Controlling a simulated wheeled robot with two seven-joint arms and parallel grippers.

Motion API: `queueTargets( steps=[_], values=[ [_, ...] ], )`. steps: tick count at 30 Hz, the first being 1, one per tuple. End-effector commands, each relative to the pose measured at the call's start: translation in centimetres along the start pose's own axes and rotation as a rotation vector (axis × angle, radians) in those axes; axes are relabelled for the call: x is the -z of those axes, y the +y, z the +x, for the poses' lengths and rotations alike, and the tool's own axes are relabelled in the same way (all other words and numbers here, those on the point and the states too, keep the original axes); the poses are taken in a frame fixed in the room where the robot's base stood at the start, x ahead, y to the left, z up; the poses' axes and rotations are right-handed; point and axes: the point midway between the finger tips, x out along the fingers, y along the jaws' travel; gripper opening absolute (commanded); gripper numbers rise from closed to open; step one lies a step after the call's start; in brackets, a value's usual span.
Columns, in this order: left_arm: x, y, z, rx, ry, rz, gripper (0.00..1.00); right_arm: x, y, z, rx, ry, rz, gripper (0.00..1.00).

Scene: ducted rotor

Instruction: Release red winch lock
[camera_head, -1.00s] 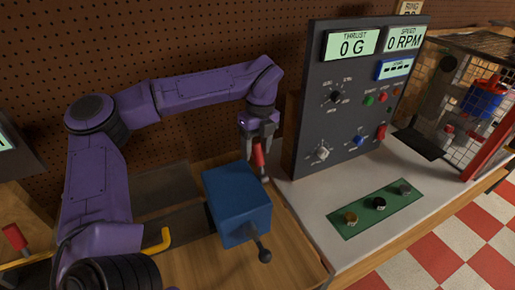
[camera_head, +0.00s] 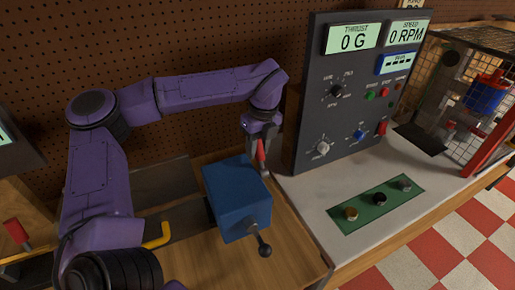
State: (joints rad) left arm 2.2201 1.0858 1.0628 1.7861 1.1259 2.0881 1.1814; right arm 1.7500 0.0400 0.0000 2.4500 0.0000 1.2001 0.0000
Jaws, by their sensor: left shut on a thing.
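The red winch lock handle (camera_head: 261,152) stands behind the blue winch box (camera_head: 236,198), near its right rear corner. My left gripper (camera_head: 262,140) points down and is shut on the red handle. The handle's lower end is close to the box top and partly hidden. A crank with a dark knob (camera_head: 264,250) sticks out of the front of the blue box. My right gripper does not show.
A control panel (camera_head: 350,100) reading 0 G and 0 RPM stands right of the gripper. A green strip with several knobs (camera_head: 377,204) lies on the grey bench. A mesh cage (camera_head: 470,90) is at the far right. A yellow bent bar (camera_head: 158,237) is left of the box.

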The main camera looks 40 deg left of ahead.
Motion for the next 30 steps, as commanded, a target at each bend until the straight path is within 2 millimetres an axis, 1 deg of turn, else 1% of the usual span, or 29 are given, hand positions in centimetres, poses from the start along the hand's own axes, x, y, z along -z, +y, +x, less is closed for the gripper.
queueTargets(
  steps=[1,18,24,30],
  values=[
    [0.2,0.0,0.2,0.007,-0.026,0.000,0.00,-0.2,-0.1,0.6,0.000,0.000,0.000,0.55],
    [3.0,0.5,-0.6,0.076,-0.419,-0.039,0.00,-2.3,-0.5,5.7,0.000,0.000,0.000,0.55],
    [3.6,0.7,-0.8,0.089,-0.503,-0.049,0.00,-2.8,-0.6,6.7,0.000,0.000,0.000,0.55],
    [3.9,0.8,-1.0,0.096,-0.541,-0.053,0.00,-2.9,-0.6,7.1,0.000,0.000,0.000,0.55]
  ],
)
